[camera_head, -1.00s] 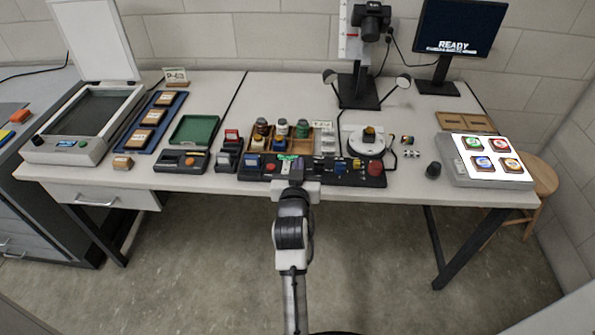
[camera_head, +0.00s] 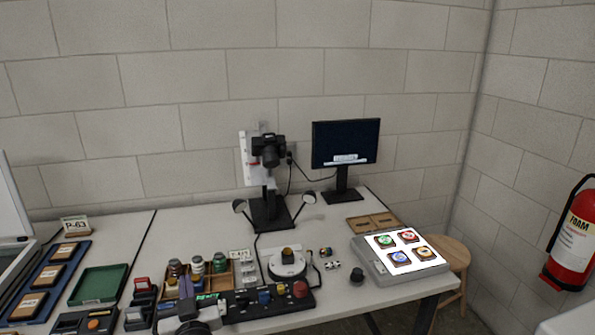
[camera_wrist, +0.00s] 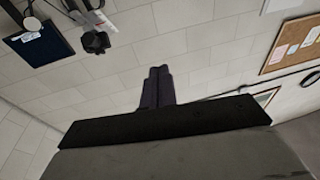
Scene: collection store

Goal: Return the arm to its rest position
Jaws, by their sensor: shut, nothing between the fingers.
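My gripper (camera_wrist: 158,86) shows in the wrist view with its two dark fingers together and nothing between them. It points toward the block wall, clear of any object. In the head view only part of my arm shows at the bottom edge, in front of the black control panel (camera_head: 262,301); the fingers are hard to make out there.
The table holds a camera stand (camera_head: 268,205), a monitor (camera_head: 345,145), a green tray (camera_head: 98,286), a round white turntable (camera_head: 287,268) and a lit panel (camera_head: 372,262) with four-coloured tiles. A noticeboard (camera_wrist: 292,42) hangs on the wall.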

